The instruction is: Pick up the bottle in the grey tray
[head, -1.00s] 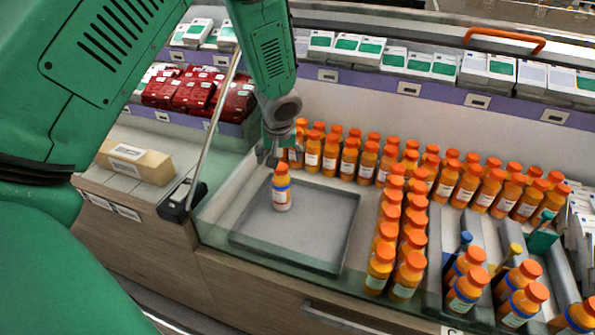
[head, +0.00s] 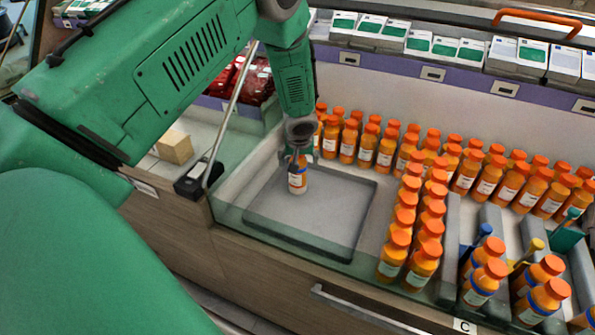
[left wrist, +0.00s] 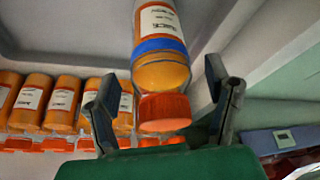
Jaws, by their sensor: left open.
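The bottle (head: 297,182) stands upright on the grey tray (head: 345,215), near its upper left part. It is orange with a white label and a blue band. In the left wrist view the bottle (left wrist: 160,55) shows with its orange cap toward my gripper. My left gripper (head: 300,153) is right over the bottle's top in the head view and hides its cap. In the left wrist view the left gripper (left wrist: 166,108) is open, with one finger on each side of the cap and a gap on both sides. My right gripper is not in view.
Rows of similar orange bottles (head: 405,215) stand right of and behind the tray. A glass front edge (head: 300,248) runs along the near side. A metal rod on a black base (head: 195,180) and a tan box (head: 175,147) are at left.

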